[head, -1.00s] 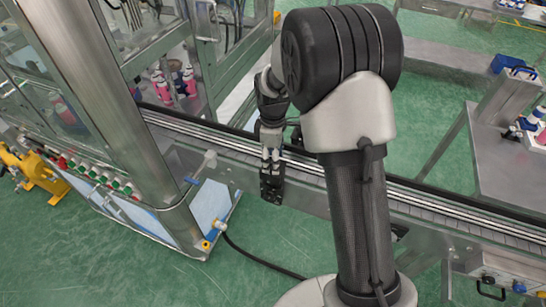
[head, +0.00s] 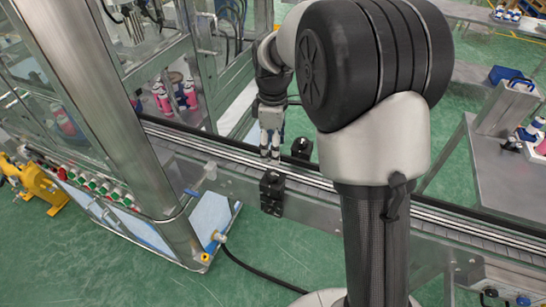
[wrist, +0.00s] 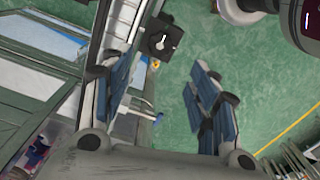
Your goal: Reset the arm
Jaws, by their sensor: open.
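My gripper (head: 269,153) hangs fingers-down over the conveyor (head: 215,148) in the head view, near a pair of black sensor blocks. The near block (head: 271,195) is on the front rail, just below the fingertips in the picture; the far block (head: 301,148) is to the right of them. In the wrist view my gripper (wrist: 163,88) has its two blue-padded fingers spread wide, with nothing between them. One black block (wrist: 160,40) shows beyond the fingers, above the green floor. My arm's large dark joint hides part of the conveyor in the head view.
A glass-walled machine (head: 95,110) stands at the left, with pink bottles (head: 178,97) inside. A steel table (head: 500,175) at the right holds bottles and a blue box (head: 510,77). A black cable (head: 262,275) lies on the green floor. A yellow device (head: 40,185) is at the far left.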

